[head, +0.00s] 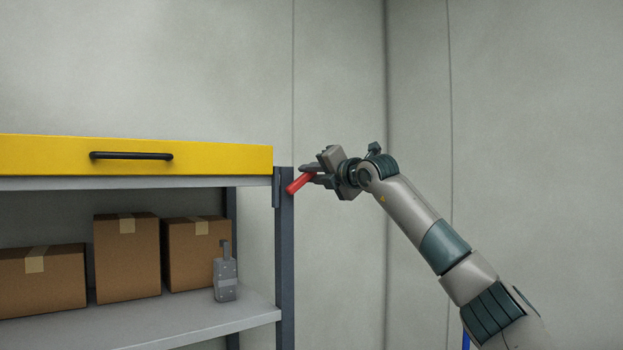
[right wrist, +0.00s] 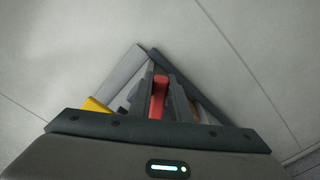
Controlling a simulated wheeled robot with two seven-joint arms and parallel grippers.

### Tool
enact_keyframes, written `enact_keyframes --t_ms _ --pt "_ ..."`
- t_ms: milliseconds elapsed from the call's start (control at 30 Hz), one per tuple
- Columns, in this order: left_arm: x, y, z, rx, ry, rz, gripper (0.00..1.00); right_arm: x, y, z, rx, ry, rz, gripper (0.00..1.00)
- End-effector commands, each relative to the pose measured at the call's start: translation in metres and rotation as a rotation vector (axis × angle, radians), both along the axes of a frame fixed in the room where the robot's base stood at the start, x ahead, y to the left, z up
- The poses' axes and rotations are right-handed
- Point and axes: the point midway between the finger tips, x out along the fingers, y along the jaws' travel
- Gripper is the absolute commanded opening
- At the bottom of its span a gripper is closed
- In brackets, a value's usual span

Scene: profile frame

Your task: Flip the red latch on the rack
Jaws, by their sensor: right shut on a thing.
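The red latch (head: 299,184) is at the right side of the rack's dark front post (head: 285,260), near the height of the yellow drawer. It slants up and to the right from the post. My right gripper (head: 312,176) is shut on the latch, its fingers around the outer end. The red latch also shows in the right wrist view (right wrist: 158,97), between the two dark fingers. My left gripper is not in view.
The yellow drawer (head: 220,158) with a black handle (head: 131,156) is at the rack's top. Cardboard boxes (head: 126,260) and a grey handheld device (head: 225,280) stand on the shelf (head: 200,325) below.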

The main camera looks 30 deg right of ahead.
Motion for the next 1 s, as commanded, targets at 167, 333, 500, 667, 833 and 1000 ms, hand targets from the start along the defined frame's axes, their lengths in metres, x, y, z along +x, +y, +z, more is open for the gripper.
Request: enact_keyframes --t_ms 167,333,500,667,833,1000 --pt "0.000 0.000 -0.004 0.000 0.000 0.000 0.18 0.000 0.002 0.001 -0.044 0.000 0.001 0.00" --pt "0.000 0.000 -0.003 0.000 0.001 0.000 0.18 0.000 0.002 0.000 -0.044 0.001 0.001 0.00" --pt "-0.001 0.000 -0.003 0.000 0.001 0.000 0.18 0.000 0.002 0.001 -0.043 0.001 0.001 0.36" --pt "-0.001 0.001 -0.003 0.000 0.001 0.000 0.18 0.000 0.002 0.001 -0.043 -0.001 0.000 0.36" --pt "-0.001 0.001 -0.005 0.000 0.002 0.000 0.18 -0.001 0.002 0.001 -0.043 -0.002 0.000 0.36" --pt "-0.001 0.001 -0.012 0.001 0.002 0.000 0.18 -0.011 0.001 0.000 -0.043 -0.004 0.001 0.36"
